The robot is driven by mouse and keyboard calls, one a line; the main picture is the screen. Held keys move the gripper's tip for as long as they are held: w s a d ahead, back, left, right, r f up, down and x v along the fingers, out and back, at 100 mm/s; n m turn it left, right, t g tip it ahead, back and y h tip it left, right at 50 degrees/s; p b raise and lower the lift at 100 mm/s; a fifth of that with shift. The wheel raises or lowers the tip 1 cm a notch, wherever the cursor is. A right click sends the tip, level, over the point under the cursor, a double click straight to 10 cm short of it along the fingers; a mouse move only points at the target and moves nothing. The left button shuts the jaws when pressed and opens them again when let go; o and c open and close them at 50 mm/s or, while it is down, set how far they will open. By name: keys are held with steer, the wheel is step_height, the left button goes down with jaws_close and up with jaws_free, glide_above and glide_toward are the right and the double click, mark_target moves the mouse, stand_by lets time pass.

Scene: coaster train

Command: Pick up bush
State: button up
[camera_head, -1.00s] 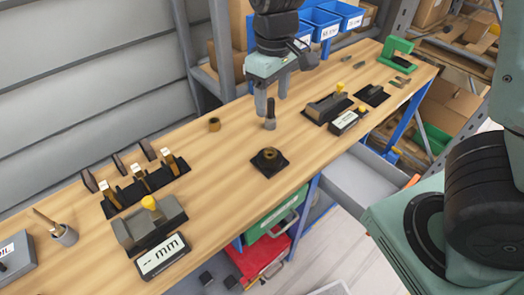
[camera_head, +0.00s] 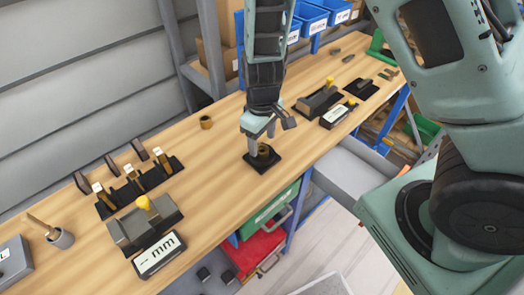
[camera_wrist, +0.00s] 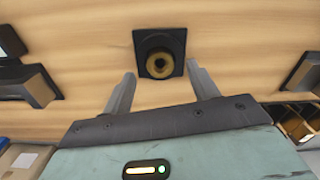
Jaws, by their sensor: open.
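A brass bush (camera_head: 264,152) sits on a small square black base (camera_head: 277,165) on the wooden bench. A second small brass ring (camera_head: 206,122) stands loose on the bench further back.
Another gauge (camera_head: 318,102) stands to the right. Blue bins (camera_head: 312,18) are behind.

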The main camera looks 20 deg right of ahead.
steer(key=shift+f, duration=1.4)
steer(key=c, duration=1.2)
steer(key=shift+o, duration=0.2)
